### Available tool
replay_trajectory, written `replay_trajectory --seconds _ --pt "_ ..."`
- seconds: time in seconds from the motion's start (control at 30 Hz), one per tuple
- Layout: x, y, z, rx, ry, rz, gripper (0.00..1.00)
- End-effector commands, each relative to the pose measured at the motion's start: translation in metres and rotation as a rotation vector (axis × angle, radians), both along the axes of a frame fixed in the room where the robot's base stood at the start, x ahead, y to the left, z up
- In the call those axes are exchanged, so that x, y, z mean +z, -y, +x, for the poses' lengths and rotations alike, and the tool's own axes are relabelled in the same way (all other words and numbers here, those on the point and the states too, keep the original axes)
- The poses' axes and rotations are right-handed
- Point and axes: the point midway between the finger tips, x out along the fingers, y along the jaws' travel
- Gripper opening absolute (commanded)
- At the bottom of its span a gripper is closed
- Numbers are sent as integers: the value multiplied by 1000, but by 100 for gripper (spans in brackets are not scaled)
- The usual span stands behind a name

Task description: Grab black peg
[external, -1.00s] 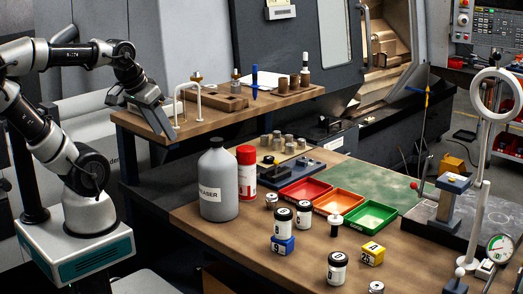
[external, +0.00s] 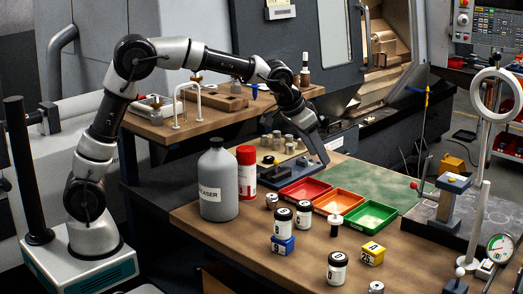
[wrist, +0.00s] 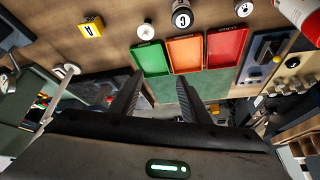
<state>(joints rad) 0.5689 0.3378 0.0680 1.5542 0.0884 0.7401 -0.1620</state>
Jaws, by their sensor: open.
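A small dark, round-topped piece (external: 268,160) stands on the tan board at the back of the bench, left of my gripper. It may be the black peg, but it is too small to be sure. The wrist view shows a dark round top (wrist: 293,62) among pale ones on that board. My gripper (external: 318,158) hangs above the bench behind the red tray. Its fingers (wrist: 159,92) are spread apart with nothing between them.
Red (external: 304,191), orange (external: 338,203) and green (external: 370,217) trays stand in a row. A grey bottle (external: 219,185) and a red-and-white can (external: 246,170) stand left of them. Labelled canisters (external: 283,222) are in front. The raised shelf (external: 200,127) is behind.

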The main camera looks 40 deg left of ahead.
Motion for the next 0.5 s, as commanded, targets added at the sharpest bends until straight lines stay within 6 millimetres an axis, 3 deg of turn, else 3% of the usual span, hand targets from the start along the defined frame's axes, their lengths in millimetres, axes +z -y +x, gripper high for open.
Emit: replay_trajectory --seconds 0.03,0.2,0.5 --pt "-19 13 -11 -12 -50 11 42" --pt "-48 30 -28 -23 -128 25 42" --pt "-103 38 -8 -23 -130 28 42"
